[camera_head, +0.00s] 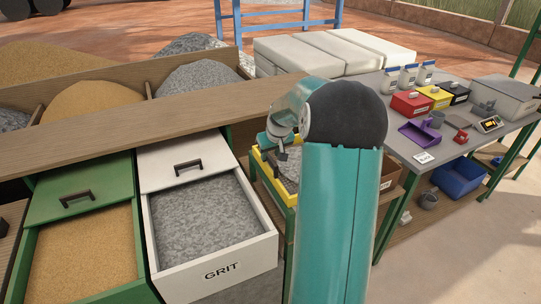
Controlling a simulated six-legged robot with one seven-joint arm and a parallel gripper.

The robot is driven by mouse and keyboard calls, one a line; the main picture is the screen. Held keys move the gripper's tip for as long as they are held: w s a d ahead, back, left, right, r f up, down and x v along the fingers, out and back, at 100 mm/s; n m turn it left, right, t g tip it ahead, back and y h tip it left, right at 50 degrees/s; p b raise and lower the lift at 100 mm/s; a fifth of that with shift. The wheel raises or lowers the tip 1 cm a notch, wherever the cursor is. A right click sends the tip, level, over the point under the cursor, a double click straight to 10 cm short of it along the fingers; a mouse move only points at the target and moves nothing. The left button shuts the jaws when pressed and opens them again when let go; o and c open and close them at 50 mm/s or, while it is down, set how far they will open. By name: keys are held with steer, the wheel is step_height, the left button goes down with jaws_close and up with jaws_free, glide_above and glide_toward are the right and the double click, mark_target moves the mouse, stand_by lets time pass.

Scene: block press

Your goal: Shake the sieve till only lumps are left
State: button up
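A yellow-rimmed frame (263,168) on a green stand, partly behind my arm, holds grey grit-like material (290,170). It appears to be the sieve or its support; I cannot tell which. My gripper (282,153) points down at its far left edge, small in view. I cannot tell whether its fingers are open or closed on the rim. My teal arm covers the right part of the frame, so lumps and fine grains cannot be told apart.
An open white drawer labelled GRIT (215,273) and a green drawer of sand (85,255) stand at the left. A wooden plank (130,128) runs behind them. A grey table (455,150) with coloured boxes and a scale stands at the right. Bare floor lies front right.

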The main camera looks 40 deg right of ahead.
steer(key=shift+x, duration=0.85)
jaws_close()
steer(key=s+d+r+y, duration=0.1)
steer(key=d+r+y, duration=0.1)
steer(key=d+r, duration=0.3)
step_height(320, 180, up, 5)
steer(key=shift+s+d+f+m+t, duration=0.2)
steer(key=shift+s+d+m+t, duration=0.1)
steer(key=shift+s+t, duration=0.1)
